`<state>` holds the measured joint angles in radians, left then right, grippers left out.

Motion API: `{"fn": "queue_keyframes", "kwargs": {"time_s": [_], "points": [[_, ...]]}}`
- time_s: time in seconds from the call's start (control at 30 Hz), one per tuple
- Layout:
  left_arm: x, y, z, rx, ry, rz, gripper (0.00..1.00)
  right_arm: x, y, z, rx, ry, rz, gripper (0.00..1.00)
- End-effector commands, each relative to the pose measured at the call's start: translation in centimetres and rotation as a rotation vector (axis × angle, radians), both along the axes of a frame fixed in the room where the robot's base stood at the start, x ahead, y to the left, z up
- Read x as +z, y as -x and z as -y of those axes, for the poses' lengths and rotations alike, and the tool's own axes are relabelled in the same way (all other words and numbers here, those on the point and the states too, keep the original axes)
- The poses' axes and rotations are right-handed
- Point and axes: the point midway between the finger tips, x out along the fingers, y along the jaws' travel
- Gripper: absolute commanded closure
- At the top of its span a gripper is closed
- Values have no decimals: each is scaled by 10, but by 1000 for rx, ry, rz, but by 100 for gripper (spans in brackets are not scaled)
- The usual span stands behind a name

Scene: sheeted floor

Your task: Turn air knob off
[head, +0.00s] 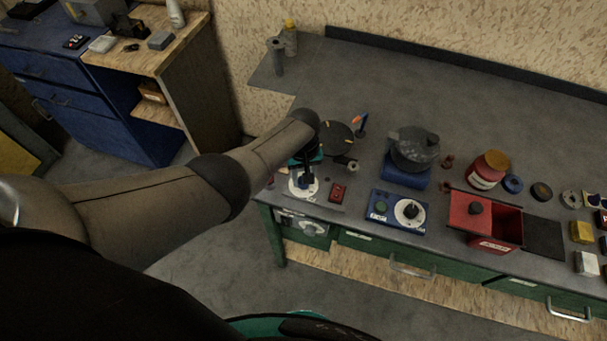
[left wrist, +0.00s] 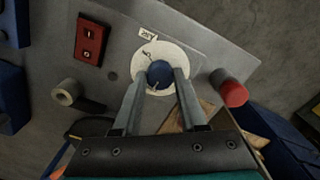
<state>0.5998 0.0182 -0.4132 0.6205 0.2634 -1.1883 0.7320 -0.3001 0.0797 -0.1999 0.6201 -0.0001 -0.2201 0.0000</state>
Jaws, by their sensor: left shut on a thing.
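The air knob (left wrist: 159,74) is a round blue knob in the middle of a white dial plate (left wrist: 151,57) in the left wrist view. My left gripper (left wrist: 161,78) has one finger on each side of the knob and is shut on it. In the head view the same white dial (head: 301,193) lies near the front left edge of the bench, under my left gripper (head: 304,174). The knob itself is mostly hidden there by the gripper. A small label (left wrist: 147,32) stands beside the dial; its text is too small to read surely. My right gripper is not in view.
A red switch box (head: 338,192) sits just right of the dial. A blue control box (head: 398,210) with a second dial and a pot (head: 414,149) stand further right. A red cylinder (left wrist: 232,92) and a grey cylinder (left wrist: 67,91) flank the dial in the wrist view.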

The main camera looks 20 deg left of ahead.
Motion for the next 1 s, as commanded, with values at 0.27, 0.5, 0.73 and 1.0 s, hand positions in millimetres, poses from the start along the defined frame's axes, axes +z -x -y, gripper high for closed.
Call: {"fn": "queue_keyframes", "kwargs": {"time_s": [0.27, 0.5, 0.73, 1.0], "points": [[1, -2, 0, 122, -1, 4, 100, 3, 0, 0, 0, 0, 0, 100], [1, -2, 0, 160, 0, 3, 100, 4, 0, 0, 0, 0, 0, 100], [1, -2, 0, 163, 0, 4, 100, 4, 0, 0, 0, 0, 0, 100], [1, -2, -1, 162, 0, 4, 45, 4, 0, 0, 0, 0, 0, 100]]}}
